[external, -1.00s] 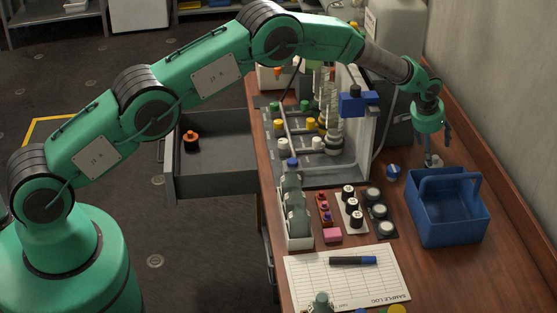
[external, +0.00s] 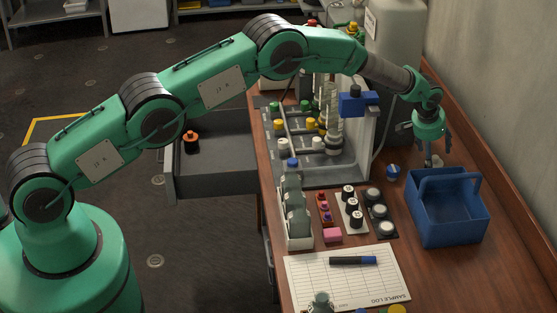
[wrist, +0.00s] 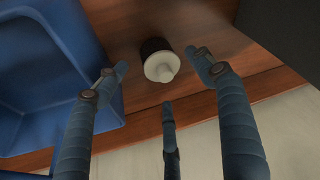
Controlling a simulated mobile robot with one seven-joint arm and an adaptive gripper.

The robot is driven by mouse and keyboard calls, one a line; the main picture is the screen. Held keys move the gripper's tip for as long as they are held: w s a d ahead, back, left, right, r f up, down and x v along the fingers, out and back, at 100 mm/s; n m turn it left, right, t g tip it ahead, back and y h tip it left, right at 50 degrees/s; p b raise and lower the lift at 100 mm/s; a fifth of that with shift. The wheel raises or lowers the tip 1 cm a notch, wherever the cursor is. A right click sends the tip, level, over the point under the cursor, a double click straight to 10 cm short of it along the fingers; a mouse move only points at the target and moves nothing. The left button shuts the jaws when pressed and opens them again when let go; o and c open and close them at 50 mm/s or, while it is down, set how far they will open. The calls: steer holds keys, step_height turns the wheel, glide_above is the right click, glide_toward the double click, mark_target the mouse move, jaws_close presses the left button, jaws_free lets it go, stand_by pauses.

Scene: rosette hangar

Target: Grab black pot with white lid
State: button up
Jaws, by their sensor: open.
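The black pot with a white lid (wrist: 161,62) stands upright on the wooden bench in the wrist view, its knobbed lid facing the camera. My gripper (wrist: 165,85) is open, with its blue-grey fingers spread around the near sides of the pot. None of them visibly touches it. In the external view my gripper (external: 436,150) points down at the right of the bench, just behind the blue carrier. The pot there is mostly hidden by the fingers and the carrier.
A blue carrier (external: 452,222) with a handle stands right beside the pot; its wall (wrist: 85,50) shows at left in the wrist view. The wall (external: 490,90) runs along the right. Small black-and-white bottles (external: 350,206) and lidded jars (external: 377,210) stand left of the carrier.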

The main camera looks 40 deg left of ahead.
mark_target(434, 159)
steer(key=shift+x, duration=2.4)
steer(key=shift+w, duration=0.15)
steer(key=shift+r, duration=0.1)
steer(key=c, duration=1.2)
